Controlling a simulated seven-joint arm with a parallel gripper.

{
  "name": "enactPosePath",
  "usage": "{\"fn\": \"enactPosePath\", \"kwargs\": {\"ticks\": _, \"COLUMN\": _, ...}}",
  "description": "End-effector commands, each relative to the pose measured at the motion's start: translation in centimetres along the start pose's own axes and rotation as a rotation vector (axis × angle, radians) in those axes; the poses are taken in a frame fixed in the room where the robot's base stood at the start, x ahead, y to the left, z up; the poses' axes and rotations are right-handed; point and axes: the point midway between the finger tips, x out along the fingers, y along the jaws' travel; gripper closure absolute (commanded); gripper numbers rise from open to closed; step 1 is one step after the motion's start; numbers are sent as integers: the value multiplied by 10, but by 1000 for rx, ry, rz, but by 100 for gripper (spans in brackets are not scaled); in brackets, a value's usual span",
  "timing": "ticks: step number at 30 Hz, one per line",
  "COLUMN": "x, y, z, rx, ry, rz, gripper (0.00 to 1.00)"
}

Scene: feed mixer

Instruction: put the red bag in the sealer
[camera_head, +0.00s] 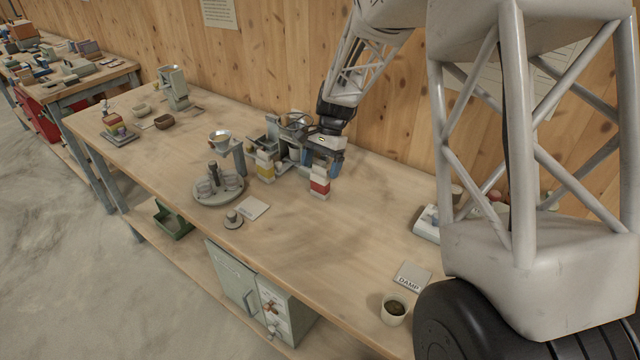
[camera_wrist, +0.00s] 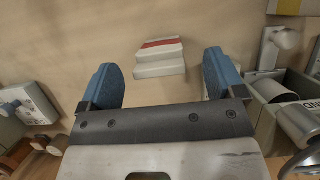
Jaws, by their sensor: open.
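The red bag (camera_head: 320,183) is a small upright packet with a red band and white parts. It stands on the bench right of the grey machine group. In the wrist view the red-and-white bag (camera_wrist: 160,58) lies ahead of and between my blue fingertips, with clear space to each finger. My gripper (camera_head: 327,160) is open and empty, close beside the bag; it also shows in the wrist view (camera_wrist: 160,75). I cannot tell for certain which device is the sealer.
A round carousel (camera_head: 218,188) and a funnel stand (camera_head: 222,140) are further left. A cup (camera_head: 395,308) and a DAMP card (camera_head: 411,276) lie near the front.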

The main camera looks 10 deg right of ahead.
Motion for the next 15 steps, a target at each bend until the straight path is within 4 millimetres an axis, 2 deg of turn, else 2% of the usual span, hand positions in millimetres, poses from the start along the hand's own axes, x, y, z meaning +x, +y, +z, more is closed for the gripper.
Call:
{"fn": "enactPosePath", "kwargs": {"ticks": 6, "x": 24, "y": 0, "z": 0, "rx": 1, "ry": -1, "rz": 1, "gripper": 12}}
{"fn": "enactPosePath", "kwargs": {"ticks": 15, "x": 30, "y": 0, "z": 0, "rx": 1, "ry": 0, "rz": 0, "gripper": 12}}
